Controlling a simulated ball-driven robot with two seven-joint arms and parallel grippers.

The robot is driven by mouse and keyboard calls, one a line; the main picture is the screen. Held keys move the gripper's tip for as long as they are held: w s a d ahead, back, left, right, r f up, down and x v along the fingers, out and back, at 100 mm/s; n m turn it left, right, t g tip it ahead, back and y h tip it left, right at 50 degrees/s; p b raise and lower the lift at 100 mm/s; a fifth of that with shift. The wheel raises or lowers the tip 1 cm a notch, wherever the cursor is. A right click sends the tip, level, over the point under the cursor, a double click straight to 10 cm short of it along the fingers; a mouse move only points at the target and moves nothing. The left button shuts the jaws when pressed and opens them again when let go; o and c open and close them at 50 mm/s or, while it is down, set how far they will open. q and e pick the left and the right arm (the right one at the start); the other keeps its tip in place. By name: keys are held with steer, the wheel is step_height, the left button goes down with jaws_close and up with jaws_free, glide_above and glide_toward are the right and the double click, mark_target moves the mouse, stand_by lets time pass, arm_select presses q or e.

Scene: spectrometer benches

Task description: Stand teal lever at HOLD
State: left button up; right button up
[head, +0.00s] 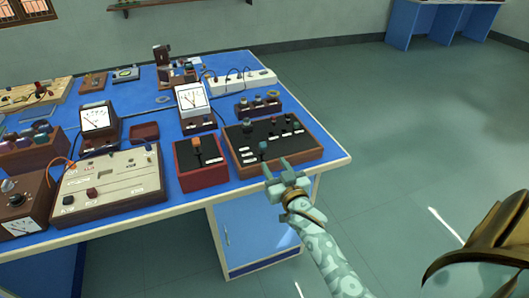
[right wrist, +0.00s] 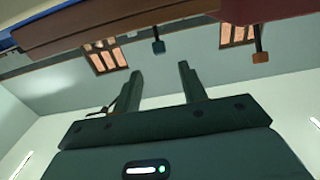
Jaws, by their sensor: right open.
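The teal lever (head: 263,146) stands on the black-topped wooden panel box (head: 310,153) at the right end of the blue bench. In the right wrist view, which looks upside down, the teal lever (right wrist: 158,46) shows beyond the fingertips, between their lines and apart from them. My right gripper (head: 277,172) is open and empty at the box's front edge, just short of the lever. Its two fingers also show in the right wrist view (right wrist: 160,72). The white labels are too small to read, so I cannot tell which one marks HOLD. My left gripper is not in view.
A red box with an orange lever (head: 196,144) stands left of the panel box; that orange lever also shows in the wrist view (right wrist: 260,57). Meters (head: 192,98) and a beige console (head: 108,182) crowd the bench. The floor (head: 420,140) to the right is clear.

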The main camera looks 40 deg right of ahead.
mark_target(264, 148)
steer(key=b+x, duration=0.1)
steer(key=x, duration=0.6)
steer(key=shift+f+b, duration=0.15)
steer(key=shift+b, duration=0.2)
steer(key=shift+w+d, duration=0.1)
steer(key=shift+w, duration=0.45)
jaws_close()
steer(key=shift+r, duration=0.2)
